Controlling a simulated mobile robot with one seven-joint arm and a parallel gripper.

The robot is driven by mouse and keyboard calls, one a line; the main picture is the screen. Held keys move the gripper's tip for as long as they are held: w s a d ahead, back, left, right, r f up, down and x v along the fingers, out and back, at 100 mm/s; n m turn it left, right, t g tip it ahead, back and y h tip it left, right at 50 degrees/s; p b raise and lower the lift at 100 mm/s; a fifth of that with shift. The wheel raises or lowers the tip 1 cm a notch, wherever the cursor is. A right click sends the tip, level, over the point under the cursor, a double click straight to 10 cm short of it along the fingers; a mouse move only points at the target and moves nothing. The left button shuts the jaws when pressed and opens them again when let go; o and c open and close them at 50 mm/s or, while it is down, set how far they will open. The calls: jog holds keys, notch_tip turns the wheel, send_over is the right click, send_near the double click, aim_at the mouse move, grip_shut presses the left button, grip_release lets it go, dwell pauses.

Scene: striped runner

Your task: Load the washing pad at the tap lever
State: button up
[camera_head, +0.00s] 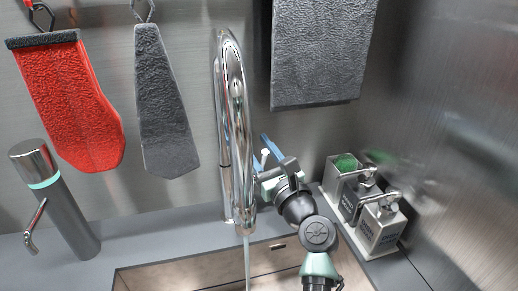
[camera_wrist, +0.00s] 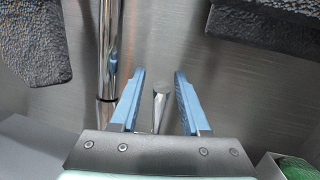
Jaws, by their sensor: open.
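The chrome tap (camera_head: 233,130) rises in a tall arch at the sink's back edge, and a thin water stream (camera_head: 247,262) falls from it. A short pale tap lever (camera_head: 265,156) stands beside the tap. In the wrist view, the lever (camera_wrist: 160,100) lies between the blue fingers, with a visible gap on each side. My gripper (camera_wrist: 160,76) is open and empty, its fingers pointing towards the steel back wall. A green pad (camera_head: 346,162), perhaps the washing pad, sits in a metal holder to the right. Part of it shows in the wrist view (camera_wrist: 297,168).
Two pump dispensers (camera_head: 379,224) stand beside the holder on the right. A grey dispenser (camera_head: 62,210) with a spout stands at left. The sink basin (camera_head: 180,275) is in front.

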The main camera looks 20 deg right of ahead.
jog(key=v, duration=1.3)
